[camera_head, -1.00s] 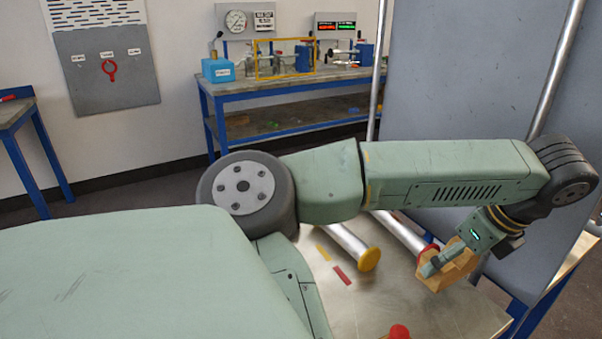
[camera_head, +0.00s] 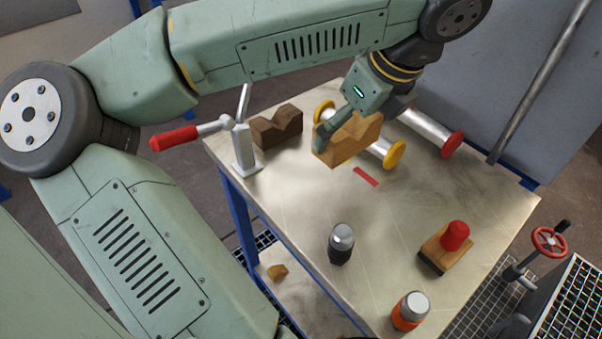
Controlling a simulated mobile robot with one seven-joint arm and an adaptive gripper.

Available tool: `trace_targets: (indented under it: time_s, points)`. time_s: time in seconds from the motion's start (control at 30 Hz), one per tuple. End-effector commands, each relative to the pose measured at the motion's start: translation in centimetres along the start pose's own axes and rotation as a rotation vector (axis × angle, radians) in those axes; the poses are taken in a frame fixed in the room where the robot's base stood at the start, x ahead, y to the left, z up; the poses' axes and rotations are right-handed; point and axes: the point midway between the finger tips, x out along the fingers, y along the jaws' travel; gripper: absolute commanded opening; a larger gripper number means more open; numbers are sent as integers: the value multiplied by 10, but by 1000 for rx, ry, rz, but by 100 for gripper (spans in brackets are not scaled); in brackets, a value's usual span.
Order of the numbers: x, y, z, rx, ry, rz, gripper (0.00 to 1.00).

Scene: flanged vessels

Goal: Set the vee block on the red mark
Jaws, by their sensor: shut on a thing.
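The light wooden vee block (camera_head: 348,141) is held in my gripper (camera_head: 328,126). One finger shows against its near side; the other is hidden. The block appears to be a little above the table, but the gap is hard to judge. The red mark (camera_head: 366,177), a short flat strip, lies bare on the metal tabletop, just to the right of and nearer than the block. A darker brown vee block (camera_head: 276,130) stands on the table to the left.
A yellow-flanged spool (camera_head: 393,154) lies close behind the held block, and a red-flanged one (camera_head: 452,144) farther right. A red-handled clamp (camera_head: 240,145) stands at the left edge. A red-knobbed wooden block (camera_head: 443,248), a dark cylinder (camera_head: 341,246) and an orange one (camera_head: 410,312) stand nearer.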

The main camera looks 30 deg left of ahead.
Motion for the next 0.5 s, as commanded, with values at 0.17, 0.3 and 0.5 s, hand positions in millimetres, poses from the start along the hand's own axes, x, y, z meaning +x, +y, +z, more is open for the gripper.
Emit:
trace_targets:
  time_s: [0.17,0.3,0.5]
  points:
    - [11,1,-8,13,-1,-3,55]
    - [35,1,-19,14,1,-3,55]
    - [57,0,-27,12,-2,-4,55]
